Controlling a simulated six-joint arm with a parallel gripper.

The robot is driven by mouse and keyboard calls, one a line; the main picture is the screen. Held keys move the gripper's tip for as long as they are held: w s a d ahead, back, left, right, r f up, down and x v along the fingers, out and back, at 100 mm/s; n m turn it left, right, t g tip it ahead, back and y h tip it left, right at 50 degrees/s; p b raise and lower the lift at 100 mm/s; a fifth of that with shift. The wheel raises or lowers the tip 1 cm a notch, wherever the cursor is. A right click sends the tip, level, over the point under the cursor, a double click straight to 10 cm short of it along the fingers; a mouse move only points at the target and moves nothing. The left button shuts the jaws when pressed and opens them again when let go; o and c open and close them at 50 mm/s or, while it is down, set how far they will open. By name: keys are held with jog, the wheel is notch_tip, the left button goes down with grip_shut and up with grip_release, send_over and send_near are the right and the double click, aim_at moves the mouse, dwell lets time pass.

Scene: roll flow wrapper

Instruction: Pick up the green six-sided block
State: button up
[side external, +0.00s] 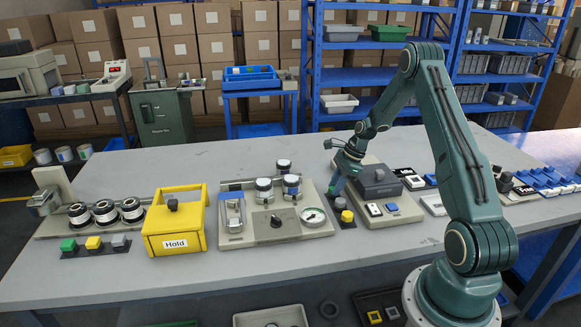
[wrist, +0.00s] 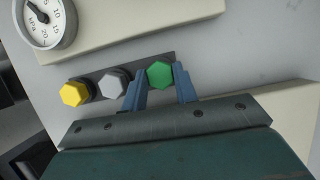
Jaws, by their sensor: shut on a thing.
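The green six-sided block (wrist: 160,74) sits at the right end of a dark strip (wrist: 140,64) in the wrist view, between the two blue fingers of my gripper (wrist: 160,88). The fingers are shut on its sides. A grey six-sided block (wrist: 112,85) and a yellow one (wrist: 73,93) stand in the same row, to its left. In the side view my gripper (side external: 338,184) points down at the back end of this row, with the grey block (side external: 340,203) and yellow block (side external: 347,216) in front. The green block is hidden there.
A panel with a gauge (side external: 313,216) stands left of the row, and a grey base with a dark block (side external: 379,180) stands close on the right. Another strip with a green block (side external: 68,245) lies at the front left, near a yellow box (side external: 175,225).

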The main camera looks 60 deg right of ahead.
jog(key=shift+r, duration=0.15)
notch_tip(320, 180, up, 20)
dwell(0.6)
jog(key=shift+w+f, duration=0.1)
jog(key=shift+f, duration=0.1)
jog(key=w+a+f, duration=0.3)
jog(key=w+a, duration=0.4)
jog(key=w, duration=0.1)
jog(key=w+a+f, duration=0.3)
jog(key=w+a, duration=0.5)
jog(key=shift+w+a, duration=0.2)
jog(key=shift+f, duration=0.25)
jog(key=shift+f, duration=3.1)
